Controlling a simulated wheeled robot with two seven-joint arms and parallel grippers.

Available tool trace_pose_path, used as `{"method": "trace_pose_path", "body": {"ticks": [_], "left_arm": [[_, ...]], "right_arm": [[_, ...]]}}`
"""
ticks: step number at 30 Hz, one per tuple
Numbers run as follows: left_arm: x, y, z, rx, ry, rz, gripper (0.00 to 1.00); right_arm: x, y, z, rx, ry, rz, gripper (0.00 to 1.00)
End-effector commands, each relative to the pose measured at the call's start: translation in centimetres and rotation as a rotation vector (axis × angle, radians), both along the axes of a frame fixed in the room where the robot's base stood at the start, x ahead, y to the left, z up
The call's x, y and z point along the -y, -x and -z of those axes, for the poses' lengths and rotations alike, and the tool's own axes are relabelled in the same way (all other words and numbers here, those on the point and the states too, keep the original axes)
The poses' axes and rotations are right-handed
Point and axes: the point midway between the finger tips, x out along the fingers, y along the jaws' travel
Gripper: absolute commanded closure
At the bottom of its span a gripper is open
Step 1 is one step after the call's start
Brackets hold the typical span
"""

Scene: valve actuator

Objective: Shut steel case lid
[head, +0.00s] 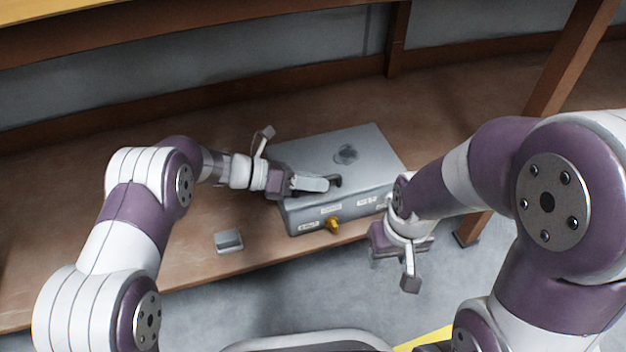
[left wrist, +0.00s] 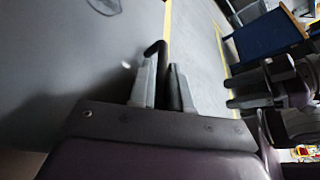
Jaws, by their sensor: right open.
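The grey steel case (head: 350,209) sits on the wooden bench near its front edge. Its lid (head: 372,146) lies flat across the top, with a round dark mark on it; I see no clear gap beneath it. My right gripper (head: 395,262) is open and empty, pointing down beside the case's front right corner.
A yellow brass fitting (head: 333,225) sticks out of the case front among small labels. A small grey metal block (head: 229,240) lies on the bench (head: 190,262) to the left. Wooden posts stand behind and at right.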

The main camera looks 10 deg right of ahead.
Motion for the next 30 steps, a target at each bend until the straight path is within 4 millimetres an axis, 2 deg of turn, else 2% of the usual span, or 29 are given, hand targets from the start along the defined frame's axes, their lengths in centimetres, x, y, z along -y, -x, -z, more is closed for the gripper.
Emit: {"method": "trace_pose_path", "body": {"ticks": [1,2,11,14,18,24,30], "left_arm": [[0.0,0.3,0.5,-0.011,-0.004,0.003,0.67],[0.0,0.3,0.5,-0.011,-0.004,0.003,0.62],[-0.4,0.1,0.1,-0.008,-0.005,-0.002,0.62],[-1.9,0.0,-0.9,-0.008,-0.004,-0.005,0.62],[-5.6,0.0,-2.5,-0.009,-0.003,-0.005,0.62],[-10.2,0.0,-3.7,-0.007,-0.001,0.0,0.62],[-12.0,0.0,-4.0,-0.006,0.0,0.003,0.62]], "right_arm": [[0.0,0.0,0.1,0.0,0.0,0.0,0.52],[0.0,0.0,0.1,0.0,0.0,0.0,0.52],[0.0,0.0,-0.3,0.0,0.0,0.0,0.52],[0.0,0.0,-1.8,0.0,0.0,0.0,0.52],[0.0,0.0,-4.4,0.0,0.0,0.0,0.52],[0.0,0.0,-6.6,0.0,0.0,0.0,0.52],[0.0,0.0,-7.1,0.0,0.0,0.0,0.52]]}}
